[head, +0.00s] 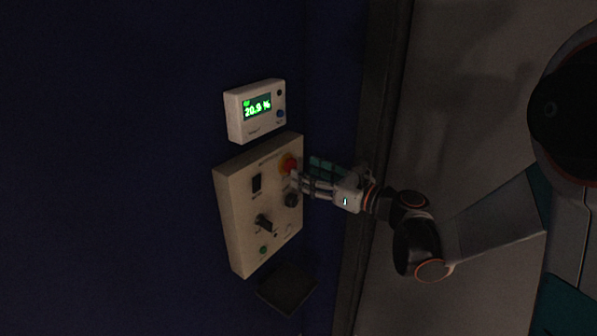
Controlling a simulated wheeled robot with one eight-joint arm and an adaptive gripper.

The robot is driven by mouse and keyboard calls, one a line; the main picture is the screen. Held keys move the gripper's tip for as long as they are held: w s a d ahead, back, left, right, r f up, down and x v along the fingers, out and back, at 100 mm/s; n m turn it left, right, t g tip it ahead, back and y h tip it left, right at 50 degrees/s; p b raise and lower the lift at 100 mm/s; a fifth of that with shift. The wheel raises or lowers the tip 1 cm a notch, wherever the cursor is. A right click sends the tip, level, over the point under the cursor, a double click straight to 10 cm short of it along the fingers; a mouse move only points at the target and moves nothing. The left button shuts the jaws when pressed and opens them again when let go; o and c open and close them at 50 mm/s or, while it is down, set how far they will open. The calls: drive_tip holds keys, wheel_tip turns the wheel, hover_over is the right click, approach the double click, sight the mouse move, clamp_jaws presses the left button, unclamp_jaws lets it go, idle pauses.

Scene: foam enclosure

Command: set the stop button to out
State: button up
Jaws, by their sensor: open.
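The stop button (288,165) is a red mushroom head on a yellow-orange base, at the upper right of a beige control box (240,215) in the head view. My gripper (296,182) is open, with its fingertips at the lower right edge of the red button. I cannot tell whether the fingers touch it or only stand in front of it. Whether the button is in or out cannot be seen from here. Part of the button's lower side is hidden by the fingers.
The box also has a dark rocker switch (256,184), a black knob (291,200), a dark selector lever (264,223) and a green light (263,249). A display unit (256,108) hangs just above. A dark bracket (286,288) juts out below. A dark frame post (378,130) stands right.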

sight(288, 165)
drive_tip(key=shift+x, duration=1.95)
drive_tip(key=shift+c, duration=0.5)
